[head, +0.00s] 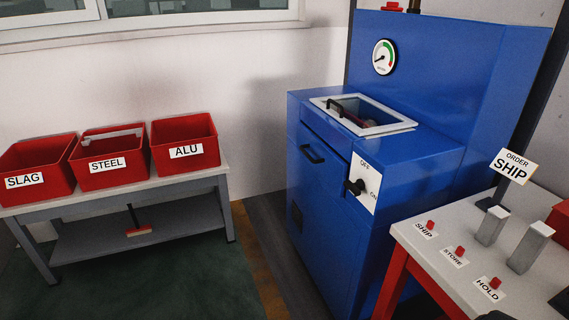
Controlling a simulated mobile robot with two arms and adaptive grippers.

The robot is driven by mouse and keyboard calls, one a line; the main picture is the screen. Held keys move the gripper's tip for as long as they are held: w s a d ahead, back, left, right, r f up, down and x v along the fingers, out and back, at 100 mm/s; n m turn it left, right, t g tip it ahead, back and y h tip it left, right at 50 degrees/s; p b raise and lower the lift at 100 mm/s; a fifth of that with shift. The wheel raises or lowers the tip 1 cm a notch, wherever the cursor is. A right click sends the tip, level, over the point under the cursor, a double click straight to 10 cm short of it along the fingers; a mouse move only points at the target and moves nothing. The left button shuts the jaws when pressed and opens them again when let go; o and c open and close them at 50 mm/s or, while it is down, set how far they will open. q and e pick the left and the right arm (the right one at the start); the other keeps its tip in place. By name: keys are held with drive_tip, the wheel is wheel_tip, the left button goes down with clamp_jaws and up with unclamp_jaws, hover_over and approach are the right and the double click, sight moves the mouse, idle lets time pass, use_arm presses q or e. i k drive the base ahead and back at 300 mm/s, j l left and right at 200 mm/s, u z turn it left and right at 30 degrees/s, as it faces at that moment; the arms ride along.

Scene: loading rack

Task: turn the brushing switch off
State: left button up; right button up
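The brushing switch (356,187) is a black knob on a white plate (366,180) on the front of the blue machine (325,205). The plate reads OFF at its top and ON at its lower right. The knob sits near the lower left part of the plate; I cannot tell clearly which mark it points to.
A light-framed opening (400,127) is on the machine's top, below a round gauge (385,57). Red bins SLAG (30,181), STEEL (100,166) and ALU (186,152) stand on a left bench. A table (440,262) with SHIP, STORE and HOLD buttons stands at right.

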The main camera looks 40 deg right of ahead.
sight(354, 188)
drive_tip(key=i+z, duration=0.25)
drive_tip(key=i, duration=0.25)
drive_tip(key=i+j+z, duration=0.25)
drive_tip(key=i, duration=0.25)
drive_tip(key=i+j+z, duration=0.25)
drive_tip(key=i, duration=0.25)
